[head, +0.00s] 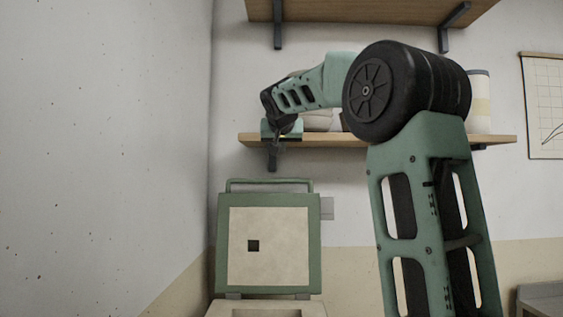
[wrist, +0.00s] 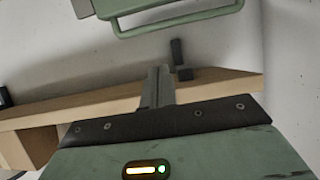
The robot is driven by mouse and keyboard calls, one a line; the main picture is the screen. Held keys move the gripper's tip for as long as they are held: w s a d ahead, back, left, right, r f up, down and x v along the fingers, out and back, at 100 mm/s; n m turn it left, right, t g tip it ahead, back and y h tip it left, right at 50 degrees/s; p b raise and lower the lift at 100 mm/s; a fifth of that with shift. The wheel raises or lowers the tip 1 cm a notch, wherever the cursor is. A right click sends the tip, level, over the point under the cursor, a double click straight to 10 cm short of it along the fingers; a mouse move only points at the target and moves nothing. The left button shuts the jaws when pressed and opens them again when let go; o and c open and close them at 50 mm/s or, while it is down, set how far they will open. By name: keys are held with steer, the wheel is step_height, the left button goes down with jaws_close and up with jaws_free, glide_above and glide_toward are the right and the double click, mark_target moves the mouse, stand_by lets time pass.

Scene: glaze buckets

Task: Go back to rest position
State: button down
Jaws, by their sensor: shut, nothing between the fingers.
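My gripper (head: 278,143) is at the left end of the lower wooden shelf (head: 370,141) in the head view, in front of or beside it; I cannot tell the exact gap. In the wrist view my gripper (wrist: 158,75) shows its two fingers together, shut and empty. The shelf (wrist: 90,105) runs behind the fingers there. My green arm rises on the right in the head view and bends left toward the shelf, hiding part of it.
A green-framed box with a raised pale lid (head: 268,258) stands below the shelf; its green handle (wrist: 175,20) shows in the wrist view. Pale vessels (head: 318,121) and a banded cylinder (head: 480,105) are on the shelf. An upper shelf (head: 365,10) is above. The left wall (head: 100,150) is close.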

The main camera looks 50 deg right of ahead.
steer(key=shift+s+a+r, duration=0.65)
steer(key=shift+a+r, duration=0.15)
steer(key=shift+r, duration=0.2)
